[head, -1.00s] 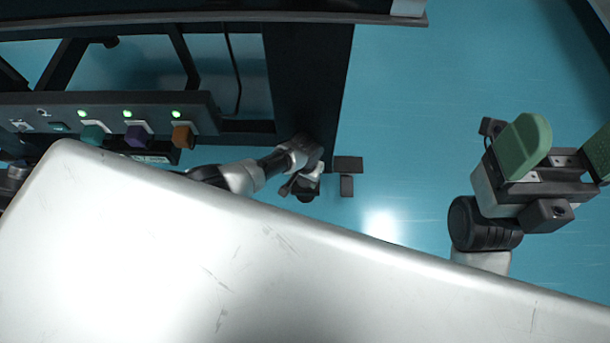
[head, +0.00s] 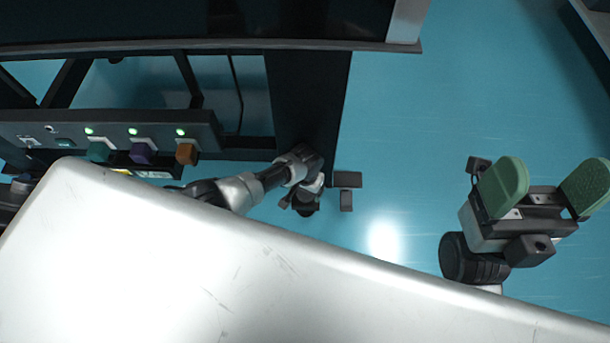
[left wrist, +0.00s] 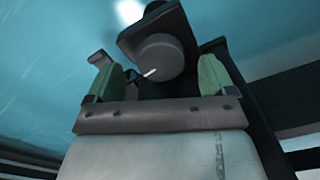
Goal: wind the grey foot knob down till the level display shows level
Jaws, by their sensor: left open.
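The grey foot knob (left wrist: 168,50) shows in the left wrist view as a dark round knob with a white mark at its lower edge. My left gripper (left wrist: 157,76) is open, with one green finger on each side of the knob; visible gaps separate them, and contact cannot be told. In the head view my left arm reaches to the foot of the dark table leg (head: 310,105); its fingertips and the knob cannot be made out there. My right gripper (head: 548,188) is open and empty over the blue floor. A small, partly hidden strip (head: 150,174) under the panel may be the level display; its reading is illegible.
A dark panel (head: 35,131) with green lamps and teal, purple and orange knobs (head: 186,153) is at the left. Two small dark blocks (head: 347,179) lie beside the leg. A large white surface fills the foreground. The blue floor is clear between leg and right gripper.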

